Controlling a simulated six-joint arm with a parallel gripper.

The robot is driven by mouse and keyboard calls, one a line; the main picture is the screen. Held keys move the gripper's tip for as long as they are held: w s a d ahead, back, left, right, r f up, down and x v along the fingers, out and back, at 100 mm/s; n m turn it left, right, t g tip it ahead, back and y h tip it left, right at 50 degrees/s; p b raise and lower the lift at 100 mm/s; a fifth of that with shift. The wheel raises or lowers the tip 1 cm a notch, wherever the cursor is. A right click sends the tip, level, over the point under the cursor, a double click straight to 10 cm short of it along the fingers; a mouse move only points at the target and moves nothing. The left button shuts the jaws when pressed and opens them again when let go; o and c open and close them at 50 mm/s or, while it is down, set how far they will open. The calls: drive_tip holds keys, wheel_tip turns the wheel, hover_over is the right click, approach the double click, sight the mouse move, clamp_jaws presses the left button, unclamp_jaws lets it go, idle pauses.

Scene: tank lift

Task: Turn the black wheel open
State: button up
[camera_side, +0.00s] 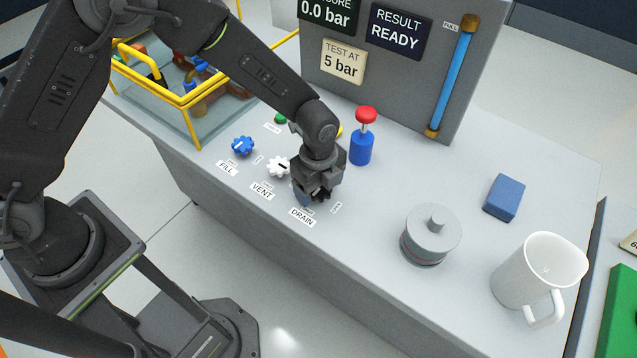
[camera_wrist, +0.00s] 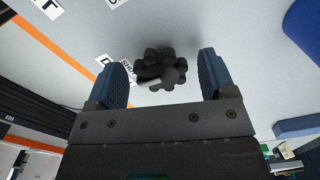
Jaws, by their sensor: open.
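The black wheel (camera_wrist: 160,68) is a lobed knob on the grey bench top, with a light mark on its face. In the wrist view it sits between the two blue fingertips of my gripper (camera_wrist: 165,76), with a gap on each side. My gripper is open and points down over it. In the side view my gripper (camera_side: 316,192) covers most of the wheel, just behind the DRAIN label (camera_side: 303,217). Only a dark bit of the wheel shows there. I cannot tell how far down the fingers reach around it.
The white VENT wheel (camera_side: 278,167) and blue FILL wheel (camera_side: 243,146) are to the left. A blue pump with a red knob (camera_side: 366,115) stands close behind my gripper. A grey lidded cylinder (camera_side: 432,232), blue block (camera_side: 504,198) and white jug (camera_side: 535,272) are to the right.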

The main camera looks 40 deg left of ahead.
drive_tip(key=c, duration=0.9)
drive_tip(key=shift+n, duration=0.4)
drive_tip(key=n, duration=0.4)
drive_tip(key=shift+s, duration=0.1)
drive_tip(key=n, duration=0.4)
drive_tip(key=shift+n, duration=0.3)
drive_tip(key=n, duration=0.4)
drive_tip(key=shift+s+d, duration=0.1)
drive_tip(key=n, duration=0.4)
drive_tip(key=shift+n, duration=0.4)
drive_tip(key=o, duration=0.9)
